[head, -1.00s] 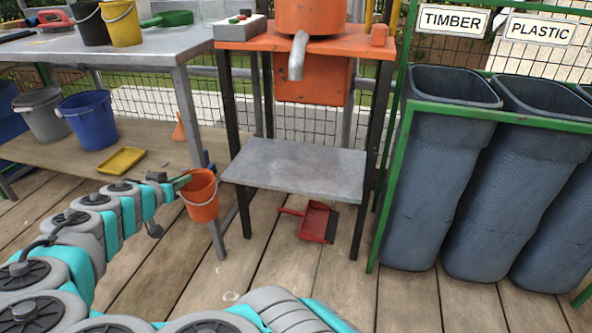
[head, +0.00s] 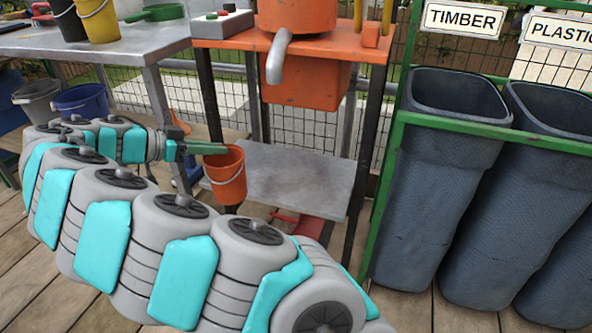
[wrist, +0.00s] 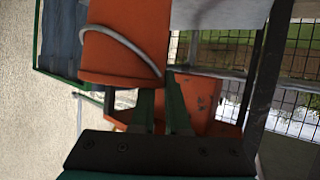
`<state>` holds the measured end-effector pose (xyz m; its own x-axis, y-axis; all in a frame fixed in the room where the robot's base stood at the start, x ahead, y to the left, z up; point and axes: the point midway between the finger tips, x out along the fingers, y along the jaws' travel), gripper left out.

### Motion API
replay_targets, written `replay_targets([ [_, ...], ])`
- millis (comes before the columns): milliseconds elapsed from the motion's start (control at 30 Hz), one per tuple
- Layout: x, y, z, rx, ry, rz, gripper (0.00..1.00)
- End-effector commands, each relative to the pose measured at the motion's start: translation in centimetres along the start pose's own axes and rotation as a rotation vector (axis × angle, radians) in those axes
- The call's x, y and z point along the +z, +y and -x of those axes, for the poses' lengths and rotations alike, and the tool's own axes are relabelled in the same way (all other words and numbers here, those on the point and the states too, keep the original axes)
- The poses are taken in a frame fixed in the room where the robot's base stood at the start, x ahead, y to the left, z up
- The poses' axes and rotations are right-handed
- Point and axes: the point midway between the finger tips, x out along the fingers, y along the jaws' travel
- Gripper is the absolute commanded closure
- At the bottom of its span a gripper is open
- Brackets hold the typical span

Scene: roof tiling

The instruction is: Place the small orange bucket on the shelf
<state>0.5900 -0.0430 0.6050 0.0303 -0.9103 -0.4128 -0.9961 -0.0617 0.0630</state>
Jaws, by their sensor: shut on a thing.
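The small orange bucket (head: 226,178) hangs upright from my gripper (head: 208,148), with its thin grey handle down its side. In the head view it overlaps the left end of the grey lower shelf (head: 305,185) under the orange machine. I cannot tell whether it is over the shelf or in front of it. No contact with the shelf can be made out. In the wrist view the bucket (wrist: 125,45) fills the upper middle, beyond the green fingers of my gripper (wrist: 160,98), which are shut on its rim. The shelf's top looks empty where it shows.
The orange machine (head: 305,80) with its grey spout stands above the shelf between dark legs. A grey workbench (head: 90,42) is at left, with a blue bucket (head: 82,103) below it. Blue-grey bins (head: 450,160) in a green frame stand at right. A red dustpan (head: 300,225) lies below the shelf.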

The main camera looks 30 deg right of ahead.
Motion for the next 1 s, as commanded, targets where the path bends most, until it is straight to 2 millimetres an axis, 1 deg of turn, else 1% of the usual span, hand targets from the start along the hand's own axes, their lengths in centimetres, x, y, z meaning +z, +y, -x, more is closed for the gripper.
replay_targets([
  [67, -0.1, -0.1, -0.2, 0.000, 0.000, 0.000, 1.00],
  [167, -0.5, -0.3, -1.2, 0.000, 0.000, 0.000, 1.00],
  [267, -1.2, -0.7, -3.2, 0.001, -0.001, 0.000, 1.00],
  [600, -3.9, -2.3, -11.0, 0.001, -0.002, 0.001, 1.00],
  [700, -4.6, -2.7, -12.8, 0.002, -0.002, 0.000, 1.00],
  [833, -5.1, -3.2, -14.3, -0.003, -0.001, 0.001, 1.00],
  [933, -5.3, -3.3, -14.8, -0.004, 0.000, 0.001, 1.00],
  [1000, -5.0, -3.4, -15.0, -0.004, 0.000, 0.002, 1.00],
])
